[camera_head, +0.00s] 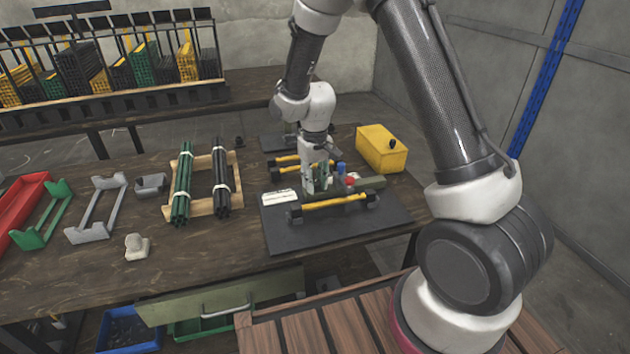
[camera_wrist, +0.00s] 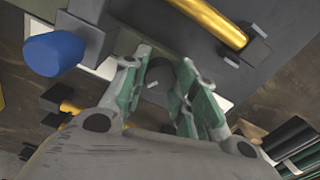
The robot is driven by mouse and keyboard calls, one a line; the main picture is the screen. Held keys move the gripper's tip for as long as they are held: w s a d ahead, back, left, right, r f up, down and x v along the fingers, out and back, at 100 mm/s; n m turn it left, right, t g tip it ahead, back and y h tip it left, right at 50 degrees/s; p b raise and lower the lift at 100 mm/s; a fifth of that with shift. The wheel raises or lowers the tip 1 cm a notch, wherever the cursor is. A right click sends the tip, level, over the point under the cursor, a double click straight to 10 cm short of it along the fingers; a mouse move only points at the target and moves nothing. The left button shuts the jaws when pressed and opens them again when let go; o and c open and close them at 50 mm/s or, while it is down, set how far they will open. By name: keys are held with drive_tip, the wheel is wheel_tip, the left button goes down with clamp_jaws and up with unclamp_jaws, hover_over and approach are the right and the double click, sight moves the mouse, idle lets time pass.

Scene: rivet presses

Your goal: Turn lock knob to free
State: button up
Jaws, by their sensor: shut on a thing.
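My gripper (camera_head: 316,187) reaches down over the rivet press (camera_head: 370,184) on the dark mat. In the wrist view my gripper's green-grey fingers (camera_wrist: 168,80) are closed around a dark round knob (camera_wrist: 159,70), which I take as the lock knob. A small pale mark shows on the knob; which way it is turned I cannot tell. In the head view the fingers hide the knob. A blue knob (camera_head: 341,169) and a red knob (camera_head: 350,181) stand just right of the gripper. The blue one also shows in the wrist view (camera_wrist: 55,53).
Yellow bars with black ends (camera_head: 335,202) lie in front of and behind the press. A white card (camera_head: 279,198) lies left of it on the mat (camera_head: 300,238). A yellow box (camera_head: 381,150) stands behind right. Green and black rod bundles (camera_head: 182,187) lie on racks at left.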

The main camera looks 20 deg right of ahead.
drive_tip(key=n, duration=0.6)
drive_tip(key=shift+n, duration=0.3)
idle(0.4)
drive_tip(key=o, duration=1)
wheel_tip(320, 180, up, 12)
